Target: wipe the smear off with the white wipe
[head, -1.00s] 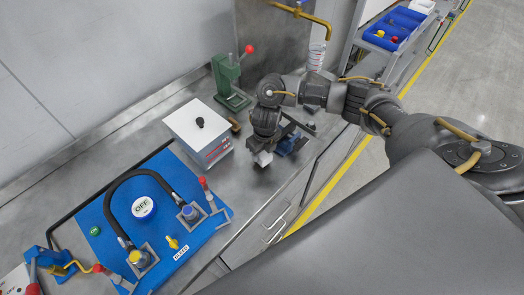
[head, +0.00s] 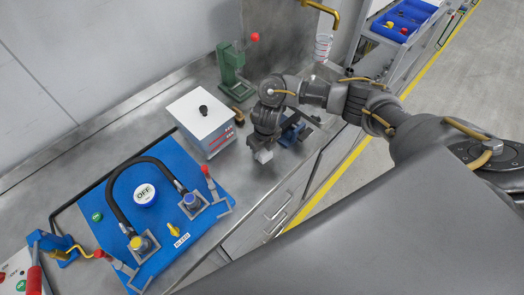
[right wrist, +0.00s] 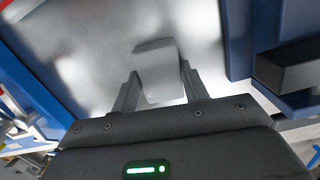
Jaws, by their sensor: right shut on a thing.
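My right gripper (head: 264,148) is shut on the white wipe (head: 264,156) and holds it low at the steel bench, right of the white box. In the right wrist view the wipe (right wrist: 155,68) sits between the two fingers (right wrist: 158,88) over bare, shiny steel. I cannot tell whether the wipe touches the surface. I make out no clear smear; glare and the gripper cover that area. My left gripper is not in view.
A white box with a black knob (head: 204,122) stands just left of the gripper. A blue fixture (head: 291,130) is close on its right. A green press (head: 232,75) stands behind. The blue pump panel (head: 185,160) lies to the left. Bare bench lies in front.

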